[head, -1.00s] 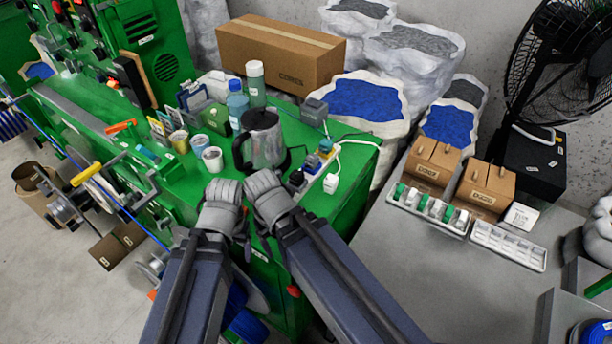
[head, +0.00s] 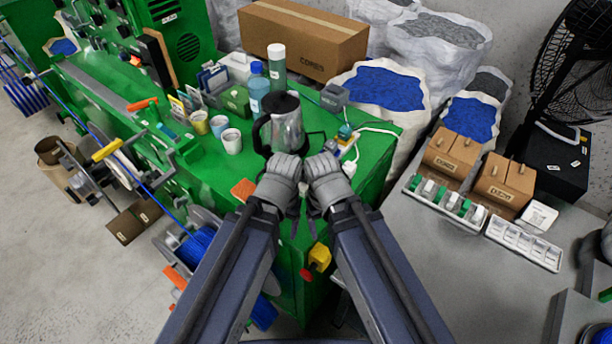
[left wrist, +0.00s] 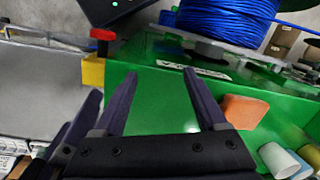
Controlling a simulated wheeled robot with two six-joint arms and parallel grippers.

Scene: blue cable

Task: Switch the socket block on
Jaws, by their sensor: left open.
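The socket block (head: 347,146) lies near the right edge of the green bench top, right of the metal kettle (head: 287,128), with green and yellow pieces on it. My right gripper hides its near end, and its switch cannot be made out. My left gripper (head: 289,209) is in front of the kettle, over the bench's near edge. In the left wrist view its dark fingers (left wrist: 158,76) are apart and empty above green metal. My right gripper (head: 313,222) is close beside it; its fingers are mostly hidden.
A white cable (head: 378,127) runs right of the block. Cups (head: 231,141) and bottles (head: 258,88) stand left of and behind the kettle. An orange block (head: 243,190) lies near the bench's front. A yellow box with a red knob (head: 319,257) is on the bench's front side.

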